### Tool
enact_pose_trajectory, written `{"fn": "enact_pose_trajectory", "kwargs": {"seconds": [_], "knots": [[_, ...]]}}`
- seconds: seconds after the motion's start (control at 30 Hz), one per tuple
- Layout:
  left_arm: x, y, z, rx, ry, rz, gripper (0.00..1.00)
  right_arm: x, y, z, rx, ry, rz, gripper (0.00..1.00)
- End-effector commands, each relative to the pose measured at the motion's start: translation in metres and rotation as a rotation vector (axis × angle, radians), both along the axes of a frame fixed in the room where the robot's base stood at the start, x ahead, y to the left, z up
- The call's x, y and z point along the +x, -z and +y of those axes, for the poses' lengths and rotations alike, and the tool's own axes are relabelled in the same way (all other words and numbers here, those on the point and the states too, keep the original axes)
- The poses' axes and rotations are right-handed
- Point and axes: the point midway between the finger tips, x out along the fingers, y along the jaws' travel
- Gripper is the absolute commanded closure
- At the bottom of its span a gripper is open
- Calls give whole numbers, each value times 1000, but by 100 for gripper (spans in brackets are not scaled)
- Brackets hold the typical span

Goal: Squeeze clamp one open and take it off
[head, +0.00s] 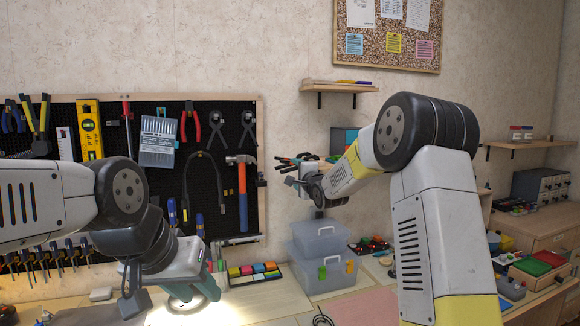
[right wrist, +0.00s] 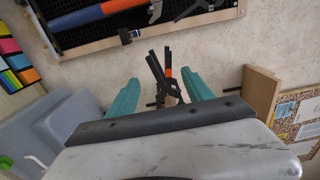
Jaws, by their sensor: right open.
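A black clamp with orange on it (right wrist: 166,74) stands against the wall in the right wrist view, between the teal fingers of my right gripper (right wrist: 160,92). The fingers are apart, one on each side of it, and I see no contact. The clamp's lower part is hidden behind my gripper body. In the head view, the clamp's dark arms (head: 290,160) show beside my right gripper (head: 303,175), right of the pegboard.
The tool pegboard (head: 225,115) hangs left of my right gripper. Stacked clear boxes (head: 318,240) stand below it, and a wall shelf (head: 338,87) is above. Coloured blocks (head: 255,270) sit on the bench.

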Motion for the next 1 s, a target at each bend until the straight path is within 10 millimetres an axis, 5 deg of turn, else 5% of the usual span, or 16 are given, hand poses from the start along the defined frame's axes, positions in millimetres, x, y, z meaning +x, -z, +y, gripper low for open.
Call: {"fn": "enact_pose_trajectory", "kwargs": {"seconds": [1.0], "knots": [[0, 0, 0, 0, 0, 0, 64, 91, 0, 29, -1, 1, 1, 40]]}}
